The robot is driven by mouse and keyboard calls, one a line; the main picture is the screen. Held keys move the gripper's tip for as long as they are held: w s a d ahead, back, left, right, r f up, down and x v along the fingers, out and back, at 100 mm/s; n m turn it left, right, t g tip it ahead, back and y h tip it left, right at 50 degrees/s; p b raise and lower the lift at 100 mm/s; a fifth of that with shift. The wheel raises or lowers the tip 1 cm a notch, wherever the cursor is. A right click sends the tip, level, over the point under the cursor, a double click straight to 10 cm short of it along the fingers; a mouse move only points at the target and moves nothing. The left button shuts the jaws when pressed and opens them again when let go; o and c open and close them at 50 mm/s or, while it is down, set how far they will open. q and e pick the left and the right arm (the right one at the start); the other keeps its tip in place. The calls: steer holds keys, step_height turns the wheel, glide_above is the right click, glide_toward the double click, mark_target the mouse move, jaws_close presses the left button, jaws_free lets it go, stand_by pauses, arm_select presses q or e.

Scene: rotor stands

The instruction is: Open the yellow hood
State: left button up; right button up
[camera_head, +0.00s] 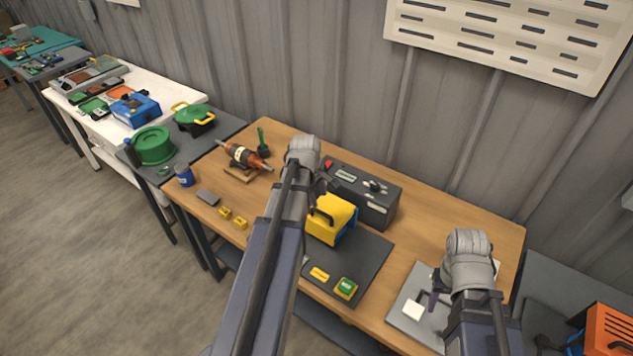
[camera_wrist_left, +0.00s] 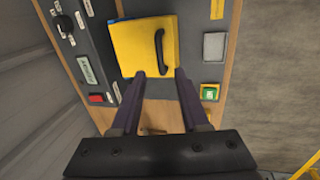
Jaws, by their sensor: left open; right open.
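The yellow hood (camera_head: 338,212) sits on a blue body on a dark mat (camera_head: 368,258) and looks closed. Its dark handle shows in the left wrist view (camera_wrist_left: 159,50), on the right part of the hood (camera_wrist_left: 132,42). My left gripper (camera_wrist_left: 160,74) is open and empty, its fingertips by the hood's near edge, with the handle ahead between their lines. I cannot tell whether they touch the hood. In the head view the left gripper (camera_head: 322,186) is partly hidden by its own arm. My right gripper (camera_head: 431,289) is open above a grey plate, far right of the hood.
A grey control box (camera_head: 374,194) with a knob and red switch stands right behind the hood. A green button box (camera_head: 346,288) and a yellow piece (camera_head: 319,274) lie in front. A copper-wound rotor (camera_head: 243,156) rests on its stand at the left; small yellow blocks (camera_head: 240,223) lie nearer.

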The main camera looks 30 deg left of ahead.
mark_target(321, 212)
arm_select(q)
steer(key=b+x, duration=0.9)
steer(key=b, duration=0.1)
steer(key=shift+w+a+f, duration=0.2)
steer(key=shift+a+f, duration=0.05)
steer(key=shift+f, duration=0.15)
jaws_close()
